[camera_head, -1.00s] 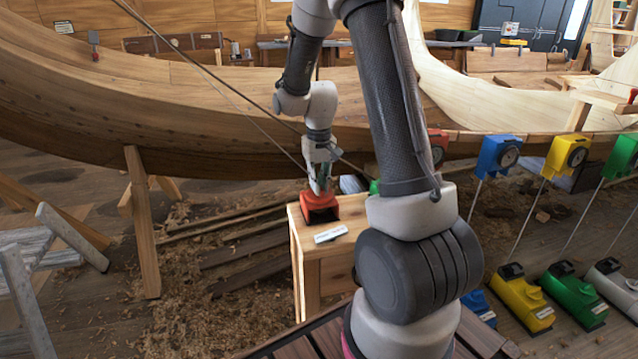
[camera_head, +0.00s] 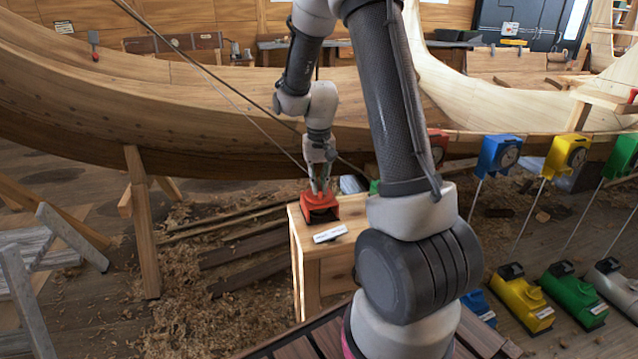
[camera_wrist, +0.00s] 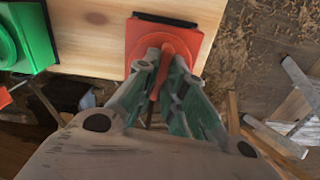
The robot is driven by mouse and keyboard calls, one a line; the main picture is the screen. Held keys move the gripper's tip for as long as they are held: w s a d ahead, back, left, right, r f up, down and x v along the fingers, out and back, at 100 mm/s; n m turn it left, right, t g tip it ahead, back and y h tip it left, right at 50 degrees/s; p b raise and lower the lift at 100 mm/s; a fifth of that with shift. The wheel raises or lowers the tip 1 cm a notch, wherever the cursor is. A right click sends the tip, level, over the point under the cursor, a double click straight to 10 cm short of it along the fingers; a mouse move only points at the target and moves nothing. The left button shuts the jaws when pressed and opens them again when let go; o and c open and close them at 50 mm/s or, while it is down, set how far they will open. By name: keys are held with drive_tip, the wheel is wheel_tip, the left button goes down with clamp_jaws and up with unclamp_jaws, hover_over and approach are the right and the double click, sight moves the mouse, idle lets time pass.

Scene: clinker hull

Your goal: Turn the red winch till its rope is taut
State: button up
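The red winch (camera_head: 320,207) sits on the wooden bench top in the camera_head view. It also shows at the top middle of the wrist view (camera_wrist: 185,42), with a red handle (camera_wrist: 161,62) standing out towards my gripper. My gripper (camera_head: 320,190) is directly above the winch. In the wrist view its two fingers (camera_wrist: 161,75) close in on both sides of the handle and appear to hold it. A thin rope (camera_head: 262,128) runs from the upper left down towards the winch with a slight curve. Where it meets the winch is hidden.
The wooden bench (camera_head: 330,265) carries a white label (camera_head: 330,233) and a green winch (camera_wrist: 22,38) beside the red one. The wooden hull (camera_head: 200,110) rises behind. Yellow (camera_head: 522,300) and green (camera_head: 577,298) devices stand at the right. Planks and shavings cover the floor at left.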

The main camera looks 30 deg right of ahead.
drive_tip(key=o, duration=0.3)
wheel_tip(320, 180, up, 12)
idle(0.5)
idle(0.4)
drive_tip(key=shift+s+a+r+n+t, duration=0.8)
drive_tip(key=shift+s+r, duration=0.75)
drive_tip(key=shift+s, duration=2.45)
drive_tip(key=shift+s+a+r+n+t, duration=0.8)
drive_tip(key=shift+s+r, duration=0.7)
drive_tip(key=shift+s, duration=2.5)
drive_tip(key=shift+s+a+r+n+t, duration=0.8)
drive_tip(key=shift+s+r, duration=0.75)
drive_tip(key=shift+s, duration=2.45)
